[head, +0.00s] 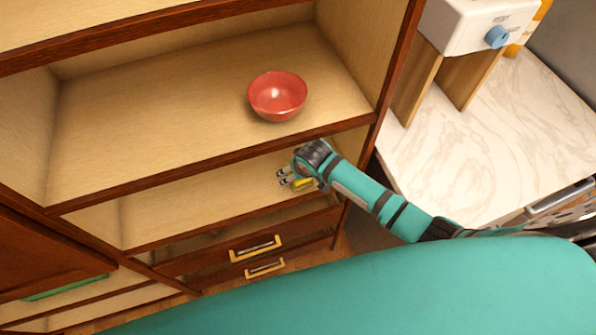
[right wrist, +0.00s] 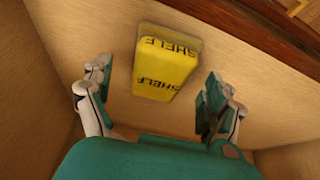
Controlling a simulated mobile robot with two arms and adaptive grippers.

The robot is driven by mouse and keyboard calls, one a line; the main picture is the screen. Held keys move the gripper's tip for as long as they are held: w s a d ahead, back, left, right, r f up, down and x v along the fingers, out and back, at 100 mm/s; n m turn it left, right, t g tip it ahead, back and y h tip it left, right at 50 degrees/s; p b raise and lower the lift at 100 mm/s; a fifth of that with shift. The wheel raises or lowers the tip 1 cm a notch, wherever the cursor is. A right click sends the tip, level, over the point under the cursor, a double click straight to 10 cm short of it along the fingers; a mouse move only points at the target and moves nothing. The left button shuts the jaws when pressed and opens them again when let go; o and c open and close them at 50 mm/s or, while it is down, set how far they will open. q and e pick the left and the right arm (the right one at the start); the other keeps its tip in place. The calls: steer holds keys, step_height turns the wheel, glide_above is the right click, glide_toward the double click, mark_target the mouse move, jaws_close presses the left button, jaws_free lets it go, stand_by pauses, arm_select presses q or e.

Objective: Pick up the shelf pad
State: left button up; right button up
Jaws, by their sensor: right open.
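The shelf pad is a yellow block with black "SHELF" lettering (right wrist: 166,66); it lies on the wooden shelf board. In the right wrist view it is ahead of my right gripper (right wrist: 158,95), between the lines of its two spread fingers and touching neither. In the head view the right gripper (head: 283,179) is in the lower shelf compartment, open and empty, with the yellow pad (head: 302,184) showing partly beside its fingers. The arm and gripper hide part of the pad there. My left gripper is not in view.
A red bowl (head: 277,97) stands on the shelf above. The dark shelf edge (head: 220,163) runs just over my right gripper. Two drawers with yellow handles (head: 256,249) are below. A marble counter (head: 500,130) stands at right. The compartment's left part is clear.

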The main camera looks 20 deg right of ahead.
steer(key=shift+w+f, duration=0.3)
steer(key=shift+f, duration=0.3)
steer(key=shift+s, duration=0.1)
steer(key=c, duration=1.3)
steer(key=shift+r+b, duration=0.25)
steer(key=shift+b, duration=0.15)
steer(key=s+d+b, duration=0.1)
steer(key=s+b, duration=0.1)
steer(key=s, duration=1.5)
steer(key=shift+s+d, duration=0.4)
steer(key=shift+r, duration=0.1)
